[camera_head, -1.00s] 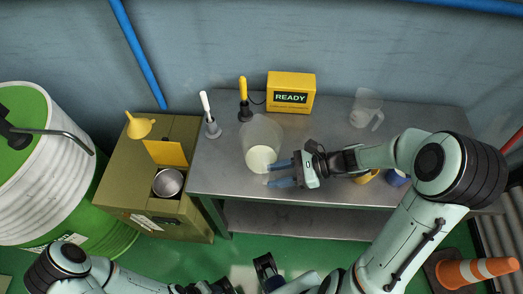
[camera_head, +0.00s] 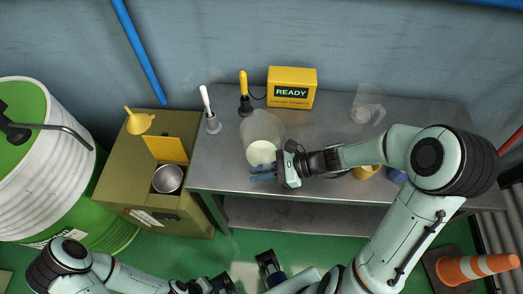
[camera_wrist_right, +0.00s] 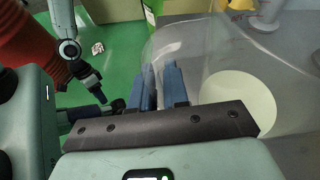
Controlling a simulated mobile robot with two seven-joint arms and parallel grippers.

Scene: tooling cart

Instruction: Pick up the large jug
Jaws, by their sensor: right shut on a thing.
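The large jug (camera_head: 262,128) is clear, with pale liquid or a pale base at its bottom, and stands on the grey metal table. My right gripper (camera_head: 263,172) is at its near right side, its blue fingers close together. In the right wrist view the fingers (camera_wrist_right: 160,85) are shut at the left edge of the jug (camera_wrist_right: 205,50). The jug's handle is hard to make out between them. My left gripper (camera_head: 268,268) is low at the bottom of the head view, away from the table, and its jaws are unclear.
A smaller clear jug (camera_head: 367,106) stands at the back right of the table (camera_head: 225,165). A yellow READY box (camera_head: 291,88) and two handled tools (camera_head: 211,115) stand behind. A yellow cup (camera_head: 366,172) and a blue item (camera_head: 397,176) are partly under my right arm. An olive cabinet (camera_head: 120,180) stands left.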

